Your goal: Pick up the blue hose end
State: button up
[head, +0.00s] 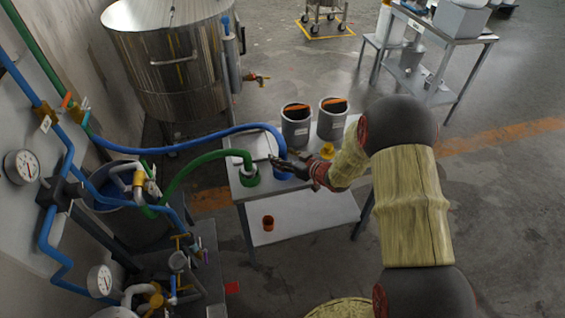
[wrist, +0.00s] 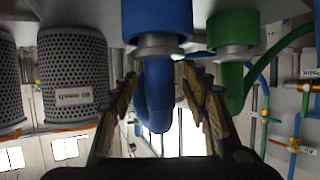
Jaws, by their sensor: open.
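The blue hose (head: 200,146) arches from the pipework on the left to the small table. Its end stands in a blue socket (head: 282,174) there, partly hidden by my gripper (head: 280,163). In the wrist view, which looks upside down, the blue hose end (wrist: 158,95) has a pale metal collar (wrist: 158,45) next to the blue socket (wrist: 157,16). My gripper (wrist: 160,80) is open, with one finger on each side of the blue hose end. I see gaps beside the hose, and cannot tell whether a finger touches it.
A green hose (head: 190,160) with a green socket (head: 249,177) stands close to the left. Two grey perforated pots (head: 296,128) (head: 331,122) stand behind on the table (head: 245,193). A yellow item (head: 327,151) lies near my wrist.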

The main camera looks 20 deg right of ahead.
jog(key=shift+c, duration=1.2)
grip_shut()
jog(key=shift+r, duration=0.1)
